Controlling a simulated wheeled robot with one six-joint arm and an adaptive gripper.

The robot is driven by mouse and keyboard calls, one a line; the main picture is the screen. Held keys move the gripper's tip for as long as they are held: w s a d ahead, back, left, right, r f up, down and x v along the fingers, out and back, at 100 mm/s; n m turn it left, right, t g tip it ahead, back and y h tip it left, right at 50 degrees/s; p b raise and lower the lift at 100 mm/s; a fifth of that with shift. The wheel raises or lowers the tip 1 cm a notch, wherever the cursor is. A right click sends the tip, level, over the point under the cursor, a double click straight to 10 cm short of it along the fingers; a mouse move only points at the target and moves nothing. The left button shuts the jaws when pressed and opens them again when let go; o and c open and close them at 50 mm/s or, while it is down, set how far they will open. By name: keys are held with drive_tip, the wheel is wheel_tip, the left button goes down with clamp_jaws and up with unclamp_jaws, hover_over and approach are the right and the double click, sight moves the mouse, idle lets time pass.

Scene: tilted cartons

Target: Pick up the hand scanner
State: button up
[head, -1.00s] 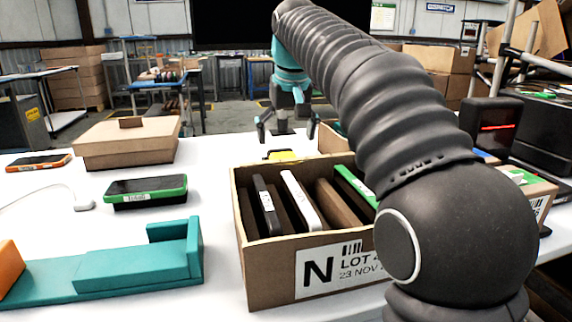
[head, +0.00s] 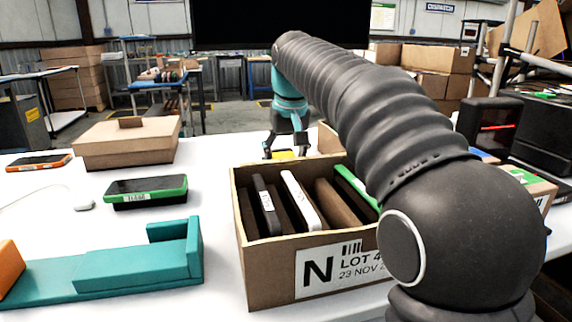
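A small yellow object (head: 283,155) lies on the white table just behind the open carton. It is mostly hidden by the carton's back edge, and I cannot make out its full shape, so I cannot confirm that it is the hand scanner. My gripper (head: 285,153) points down right at it, with one finger near each side of it. The fingers are apart, but I cannot tell whether they touch the yellow object. No lift of it shows.
The open carton (head: 258,284) with several upright devices stands in front of my gripper. A closed cardboard box (head: 125,143), a green-edged device (head: 146,189) and a teal fixture (head: 130,268) are on the left. A black unit with a red light (head: 489,126) stands at right.

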sight(286, 158)
idle(0.3)
drive_tip(key=shift+r, duration=5)
drive_tip(key=shift+f, duration=4.8)
drive_tip(key=shift+f, duration=0.15)
drive_tip(key=o, duration=1)
